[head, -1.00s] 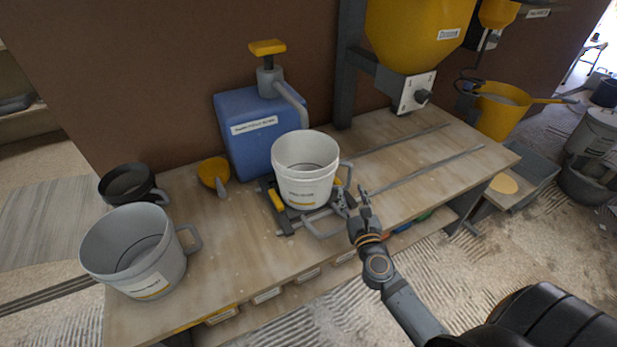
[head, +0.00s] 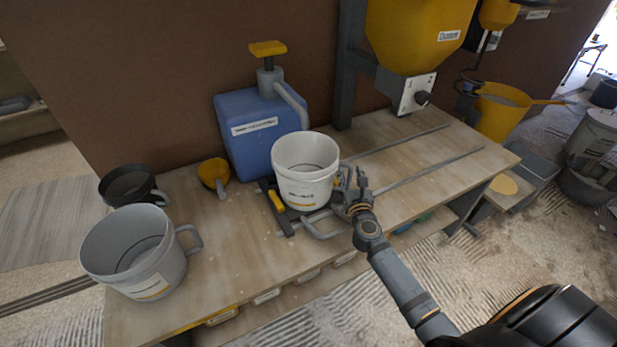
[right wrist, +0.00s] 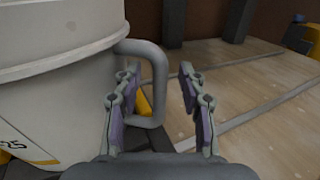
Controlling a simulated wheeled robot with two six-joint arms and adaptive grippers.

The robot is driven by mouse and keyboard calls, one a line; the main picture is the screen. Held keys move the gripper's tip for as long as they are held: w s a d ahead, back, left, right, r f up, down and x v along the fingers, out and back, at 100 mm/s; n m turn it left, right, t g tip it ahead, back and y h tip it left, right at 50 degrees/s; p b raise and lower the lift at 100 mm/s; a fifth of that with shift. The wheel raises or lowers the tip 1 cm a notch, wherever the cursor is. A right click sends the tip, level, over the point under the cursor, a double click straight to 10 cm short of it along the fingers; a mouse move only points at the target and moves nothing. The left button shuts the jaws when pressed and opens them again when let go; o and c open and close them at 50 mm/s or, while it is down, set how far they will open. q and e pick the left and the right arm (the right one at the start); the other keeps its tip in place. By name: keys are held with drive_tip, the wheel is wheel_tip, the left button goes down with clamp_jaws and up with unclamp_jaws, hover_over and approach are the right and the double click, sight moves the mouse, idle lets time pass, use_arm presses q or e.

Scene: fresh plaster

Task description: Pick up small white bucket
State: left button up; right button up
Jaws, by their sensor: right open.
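The small white bucket (head: 305,172) stands upright on a low dark frame with yellow parts, in front of the blue canister. Its handle is at its right side and shows clearly in the right wrist view as a grey loop (right wrist: 156,85). My right gripper (head: 352,182) is open just right of the bucket. In the right wrist view its fingers (right wrist: 158,88) are spread, with the handle's outer bar between them; the left finger overlaps the handle opening. I cannot tell whether they touch it. The bucket wall (right wrist: 55,90) fills the left of that view. My left gripper is not in view.
A larger grey bucket (head: 135,250) and a black pot (head: 128,184) stand at the left of the bench. The blue canister (head: 255,135) with a pump is behind the white bucket. A yellow scoop (head: 212,173) lies nearby. The bench right of the gripper is clear around two rails.

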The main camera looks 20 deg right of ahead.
drive_tip(key=shift+w+d, duration=0.15)
drive_tip(key=shift+w, duration=0.2)
clamp_jaws()
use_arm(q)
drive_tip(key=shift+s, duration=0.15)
use_arm(e)
drive_tip(key=shift+r, duration=0.1)
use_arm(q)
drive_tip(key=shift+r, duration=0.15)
use_arm(e)
drive_tip(key=shift+r, duration=0.1)
